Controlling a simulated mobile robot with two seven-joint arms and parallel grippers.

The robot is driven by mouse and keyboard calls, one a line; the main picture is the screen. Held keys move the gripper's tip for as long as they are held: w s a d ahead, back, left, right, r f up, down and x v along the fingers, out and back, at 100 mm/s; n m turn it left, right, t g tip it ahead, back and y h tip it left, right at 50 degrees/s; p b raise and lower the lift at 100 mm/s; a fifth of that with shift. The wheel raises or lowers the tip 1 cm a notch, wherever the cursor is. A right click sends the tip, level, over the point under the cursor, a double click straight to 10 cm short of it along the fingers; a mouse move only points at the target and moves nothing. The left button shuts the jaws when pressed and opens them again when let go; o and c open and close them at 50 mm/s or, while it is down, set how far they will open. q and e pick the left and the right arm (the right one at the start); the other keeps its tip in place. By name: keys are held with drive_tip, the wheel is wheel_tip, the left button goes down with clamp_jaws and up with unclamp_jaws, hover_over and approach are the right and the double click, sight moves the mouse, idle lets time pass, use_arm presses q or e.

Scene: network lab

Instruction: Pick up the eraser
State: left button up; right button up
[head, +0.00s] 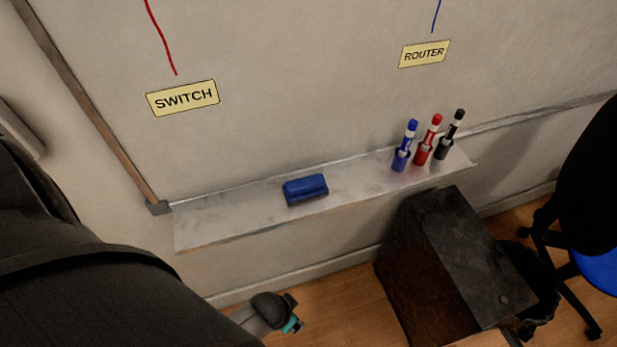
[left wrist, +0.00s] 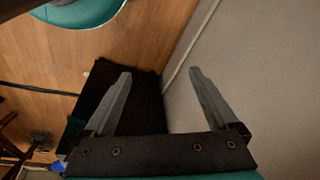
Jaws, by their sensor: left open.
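The eraser (head: 306,190) is a blue block lying on the whiteboard's pale tray (head: 235,219), left of the tray's middle. In the head view, part of my left arm's wrist end shows low in the picture, below the tray and apart from the eraser; its fingers cannot be made out there. In the left wrist view my left gripper (left wrist: 158,77) is open, with its two grey fingers apart and nothing between them. The eraser does not show in the left wrist view. My right gripper is in neither view.
Blue (head: 404,146), red (head: 428,140) and black (head: 450,135) markers stand at the tray's right end. A dark cabinet (head: 440,265) stands on the floor below them. A chair (head: 588,200) is at the far right. The tray around the eraser is clear.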

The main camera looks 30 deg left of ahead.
use_arm(q)
drive_tip(key=w+r+t+p, duration=0.15)
drive_tip(key=w+r, duration=0.25)
drive_tip(key=r, duration=0.9)
drive_tip(key=w+r+t+p, duration=0.1)
drive_tip(key=w+r+p, duration=0.25)
drive_tip(key=r, duration=0.85)
drive_tip(key=w+d+r+m+t, duration=0.2)
drive_tip(key=w+r+m+t, duration=0.5)
drive_tip(key=w+r, duration=1)
drive_tip(key=w+d+r+m+t+h, duration=0.2)
drive_tip(key=d+r+m+t+h, duration=0.5)
drive_tip(key=r, duration=0.6)
drive_tip(key=s+d+r+m+g+h, duration=0.2)
drive_tip(key=s+d+m+g+h, duration=0.3)
drive_tip(key=d+m+g+h, duration=0.75)
drive_tip(key=m+g+y, duration=0.7)
drive_tip(key=m+y, duration=0.8)
drive_tip(key=y, duration=0.5)
hover_over(300, 183)
wheel_tip(300, 183, down, 17)
drive_tip(key=shift+h, duration=0.25)
wheel_tip(300, 183, down, 14)
drive_tip(key=b, duration=0.9)
drive_tip(key=shift+f, duration=0.2)
